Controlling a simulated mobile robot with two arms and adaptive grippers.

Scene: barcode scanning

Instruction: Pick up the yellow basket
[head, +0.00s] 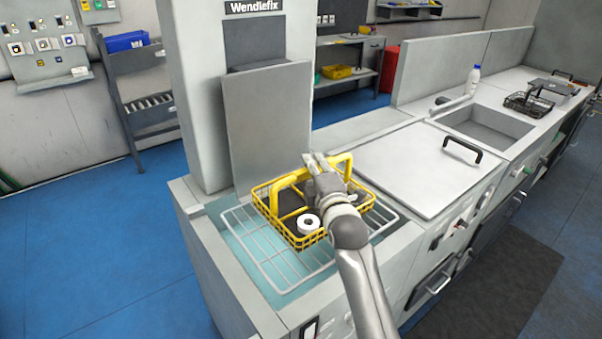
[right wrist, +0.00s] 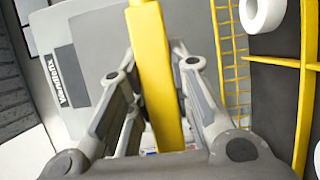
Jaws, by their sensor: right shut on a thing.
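The yellow basket (head: 289,180) is a wire basket with raised yellow handles, standing on or just over the white wire rack (head: 262,262) in the head view. A white roll (head: 308,224) lies inside it. My right gripper (head: 319,166) reaches over the basket from the front and is shut on its yellow handle. In the right wrist view, the handle of the yellow basket (right wrist: 155,75) runs between the two fingers of my right gripper (right wrist: 152,60). The white roll (right wrist: 263,13) shows there at the top right. My left gripper is not in view.
A grey upright panel (head: 268,125) of the Wendlefix machine stands right behind the basket. A closed lid (head: 415,170) with a black handle is to the right. Beyond it are a sink (head: 488,125), a white bottle (head: 473,78) and a black basket (head: 528,104).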

